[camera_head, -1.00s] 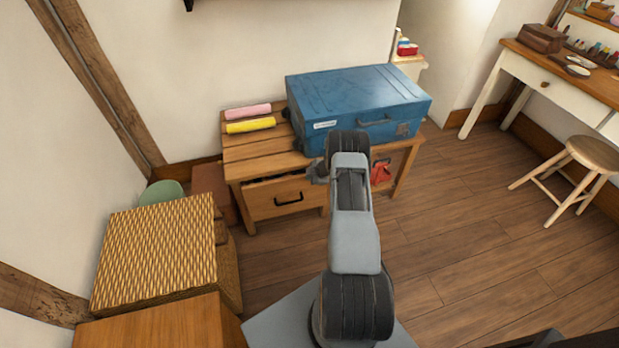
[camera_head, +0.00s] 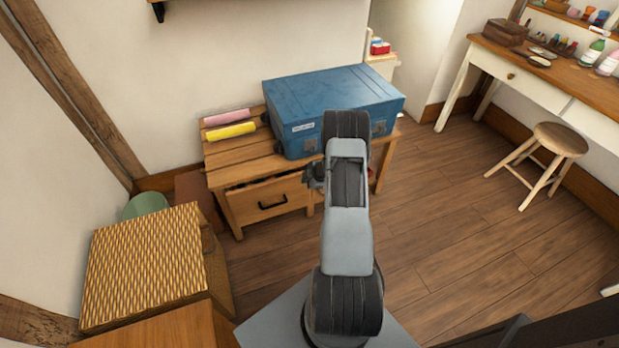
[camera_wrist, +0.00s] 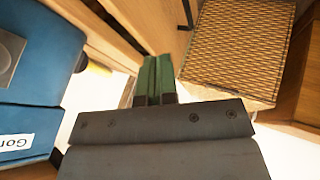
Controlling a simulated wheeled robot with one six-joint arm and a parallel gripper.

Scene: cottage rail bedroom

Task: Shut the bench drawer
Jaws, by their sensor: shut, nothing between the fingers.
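The wooden bench (camera_head: 230,165) stands against the back wall. Its drawer (camera_head: 250,202), with a black bar handle (camera_head: 272,203), is partly open, with a dark gap below the bench top. In the wrist view, a wooden front with a dark handle (camera_wrist: 184,17) shows at the top, beyond my fingers. My gripper (camera_wrist: 158,62) has its green fingers together, with nothing between them. The fingertips point toward the wooden front; I cannot tell whether they touch it.
A blue trunk (camera_head: 330,100) and pink (camera_head: 226,117) and yellow (camera_head: 230,131) rolls lie on the bench. A woven basket (camera_head: 145,265) stands at the left front, also in the wrist view (camera_wrist: 240,45). A stool (camera_head: 560,140) and desk (camera_head: 560,83) stand right. Floor between is clear.

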